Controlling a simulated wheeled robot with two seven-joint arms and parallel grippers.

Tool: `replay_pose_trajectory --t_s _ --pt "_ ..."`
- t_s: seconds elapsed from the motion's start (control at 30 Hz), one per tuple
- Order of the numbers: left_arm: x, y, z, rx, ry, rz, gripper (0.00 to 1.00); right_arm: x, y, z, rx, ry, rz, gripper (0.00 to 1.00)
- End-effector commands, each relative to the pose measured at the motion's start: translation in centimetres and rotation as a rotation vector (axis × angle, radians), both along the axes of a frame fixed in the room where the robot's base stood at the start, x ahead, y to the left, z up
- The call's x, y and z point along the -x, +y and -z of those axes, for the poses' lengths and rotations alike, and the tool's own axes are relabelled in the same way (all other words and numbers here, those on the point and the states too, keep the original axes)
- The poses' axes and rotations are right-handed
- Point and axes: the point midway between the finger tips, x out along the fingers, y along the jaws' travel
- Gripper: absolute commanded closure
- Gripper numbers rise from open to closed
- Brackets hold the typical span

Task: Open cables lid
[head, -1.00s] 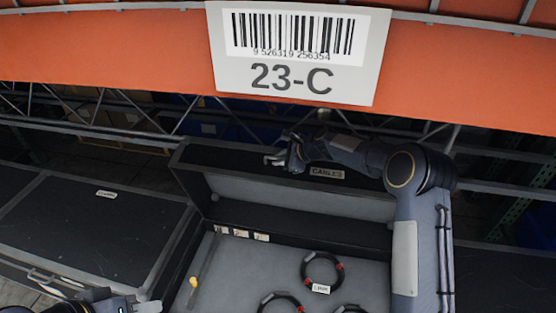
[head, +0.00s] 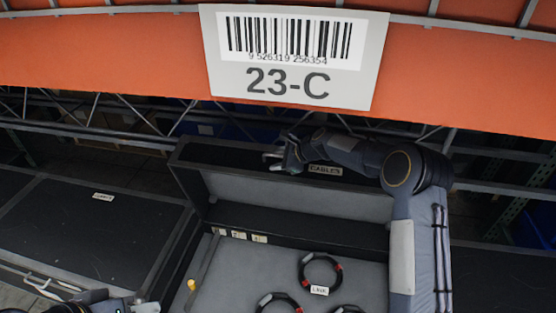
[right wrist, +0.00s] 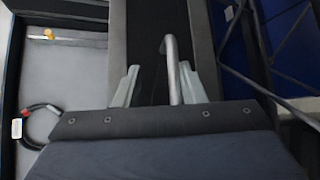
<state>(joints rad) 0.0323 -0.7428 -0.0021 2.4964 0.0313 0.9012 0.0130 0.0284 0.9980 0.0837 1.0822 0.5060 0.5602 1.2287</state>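The cables tote is a dark case with a grey lining, and its lid (head: 290,192) stands raised at the back, with the "CABLES" label (head: 325,170) on its rim. My right gripper (head: 272,161) is at the lid's upper edge, left of the label. In the right wrist view its two fingers (right wrist: 157,88) are spread apart, with a metal handle bar (right wrist: 173,68) between them, nearer the right finger. My left gripper (head: 142,307) is only partly in view at the bottom left, beside the tote; its fingertips are too cut off to judge.
Inside the tote lie several black cable coils (head: 321,271) with red bands, and a strap with a yellow end (head: 191,285). A closed dark tote (head: 90,225) stands to the left. An orange shelf beam (head: 110,50) with a "23-C" sign (head: 290,85) crosses above.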

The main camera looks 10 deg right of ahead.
Motion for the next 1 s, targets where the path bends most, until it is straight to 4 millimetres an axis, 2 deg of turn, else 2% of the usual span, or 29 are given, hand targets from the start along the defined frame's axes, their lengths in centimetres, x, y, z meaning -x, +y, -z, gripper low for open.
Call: replay_pose_trajectory --t_s 0.17,0.6,1.0 --pt "0.0 0.0 0.2 0.000 0.000 0.000 0.64 0.4 0.0 -0.2 -0.002 0.003 -0.006 0.68" --pt "0.0 0.0 1.6 0.000 0.000 0.000 0.64 3.5 -4.1 -4.3 0.000 0.001 0.000 0.68" --pt "0.0 0.0 1.7 0.000 0.000 0.000 0.64 3.9 -4.5 -4.9 0.000 0.002 -0.001 0.68"
